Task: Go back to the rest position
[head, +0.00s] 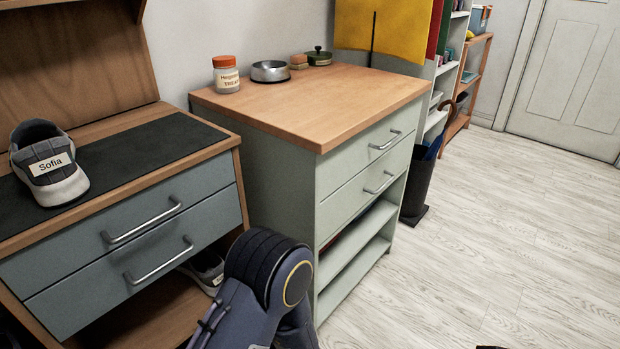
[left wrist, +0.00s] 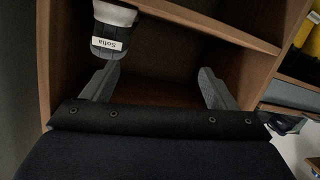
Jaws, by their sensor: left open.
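My left gripper (left wrist: 158,82) is open in the left wrist view, with nothing between its two grey fingers. A shoe with a white "Sofia" label (left wrist: 110,40) sits in a wooden compartment beyond it, near the left finger; I cannot tell whether they touch. In the head view, a shoe (head: 206,268) shows partly on the lower shelf under the bench drawers. Another grey shoe labelled "Sofia" (head: 48,165) stands on the bench's dark mat. My left gripper is hidden in the head view. My right gripper is not in view.
The bench (head: 165,225) has two closed drawers with bar handles. A green-grey cabinet (head: 270,175) beside it carries a labelled jar (head: 226,75), a metal bowl (head: 270,71) and a small green pot (head: 319,56). A dark umbrella bin (head: 418,185) stands behind.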

